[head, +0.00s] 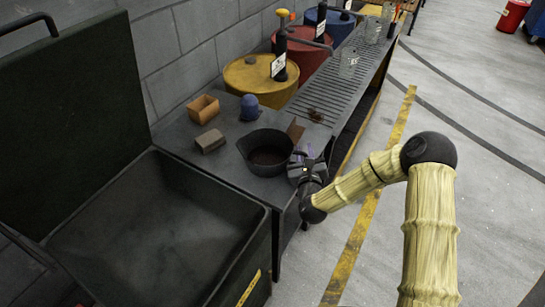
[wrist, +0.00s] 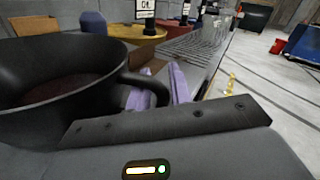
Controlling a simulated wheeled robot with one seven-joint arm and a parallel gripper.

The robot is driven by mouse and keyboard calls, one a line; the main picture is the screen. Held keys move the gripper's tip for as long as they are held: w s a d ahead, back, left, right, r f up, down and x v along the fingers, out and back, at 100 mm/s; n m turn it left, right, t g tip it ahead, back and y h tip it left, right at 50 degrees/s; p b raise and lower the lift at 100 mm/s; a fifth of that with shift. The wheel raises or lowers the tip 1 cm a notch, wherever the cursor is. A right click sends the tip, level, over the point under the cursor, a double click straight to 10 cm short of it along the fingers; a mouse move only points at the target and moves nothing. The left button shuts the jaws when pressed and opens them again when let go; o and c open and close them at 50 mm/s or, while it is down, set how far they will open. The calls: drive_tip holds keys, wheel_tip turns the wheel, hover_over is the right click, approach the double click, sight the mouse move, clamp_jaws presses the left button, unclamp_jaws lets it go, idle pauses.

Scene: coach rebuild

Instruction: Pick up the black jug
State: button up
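The black jug (head: 268,152) is a wide, open, dark pot standing upright on the grey bench, near its front end. It also fills the left of the wrist view (wrist: 55,75), with its looped handle (wrist: 162,88) pointing toward the middle. My gripper (head: 308,160) is at the right side of the jug, at the handle. In the wrist view its two purple fingers (wrist: 163,85) lie on either side of the handle's outer part, one showing through the loop. The gap is narrow, and I cannot tell whether they press on the handle.
A small orange box (head: 203,109), a grey-brown block (head: 210,141) and a blue rounded object (head: 250,107) stand behind the jug. A brown piece (head: 295,130) is close by its rim. A large open dark bin (head: 150,235) is at the front left.

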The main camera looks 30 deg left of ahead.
drive_tip(key=shift+s, duration=0.1)
clamp_jaws()
drive_tip(key=shift+r, duration=0.25)
drive_tip(key=shift+r, duration=1)
wheel_tip(320, 180, up, 8)
drive_tip(key=shift+f+p, duration=0.2)
drive_tip(key=shift+p, duration=0.25)
